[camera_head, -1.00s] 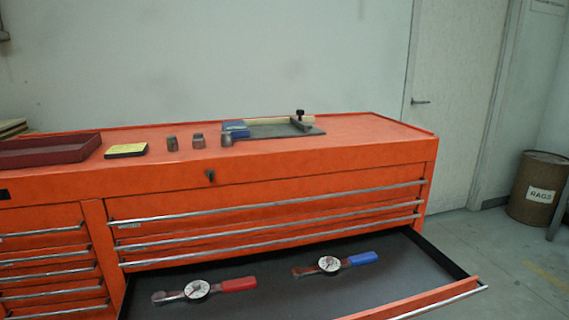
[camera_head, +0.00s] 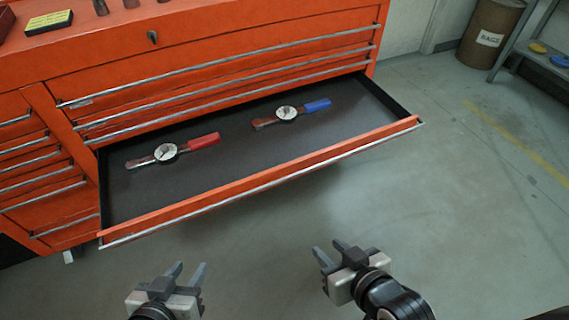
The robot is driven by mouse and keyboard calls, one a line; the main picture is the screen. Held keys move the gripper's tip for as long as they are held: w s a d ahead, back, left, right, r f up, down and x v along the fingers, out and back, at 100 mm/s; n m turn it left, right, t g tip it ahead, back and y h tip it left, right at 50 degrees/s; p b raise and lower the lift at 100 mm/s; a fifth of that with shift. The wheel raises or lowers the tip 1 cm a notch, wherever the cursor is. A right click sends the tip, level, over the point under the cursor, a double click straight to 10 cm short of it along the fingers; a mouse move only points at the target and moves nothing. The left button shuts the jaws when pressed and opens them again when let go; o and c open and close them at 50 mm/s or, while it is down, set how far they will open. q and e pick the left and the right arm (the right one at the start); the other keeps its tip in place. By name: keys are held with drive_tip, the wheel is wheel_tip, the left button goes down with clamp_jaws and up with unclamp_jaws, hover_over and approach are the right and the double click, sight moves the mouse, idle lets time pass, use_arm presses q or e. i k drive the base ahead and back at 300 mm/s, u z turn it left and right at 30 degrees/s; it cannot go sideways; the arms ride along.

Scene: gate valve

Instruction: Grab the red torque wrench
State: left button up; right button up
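The red torque wrench (camera_head: 201,142) lies in the open drawer, towards its left side. It has a red handle pointing right, a round white dial and a metal head at the left. A second torque wrench with a blue handle (camera_head: 316,105) lies in the same drawer, further right and back. My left gripper (camera_head: 187,270) is open and empty, in front of and below the drawer's front edge. My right gripper (camera_head: 332,250) is open and empty, further right, also in front of the drawer. Both are apart from the wrenches.
The open drawer (camera_head: 290,158) juts out from the orange tool cabinet (camera_head: 200,50), with its front panel between my grippers and the wrenches. Closed drawers with metal handles are above it. A rag barrel (camera_head: 490,35) and a shelf stand at the upper right. Floor at right is clear.

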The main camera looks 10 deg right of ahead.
sight(133, 166)
drive_tip(key=z, duration=0.85)
drive_tip(key=i, duration=0.8)
drive_tip(key=u, duration=1.85)
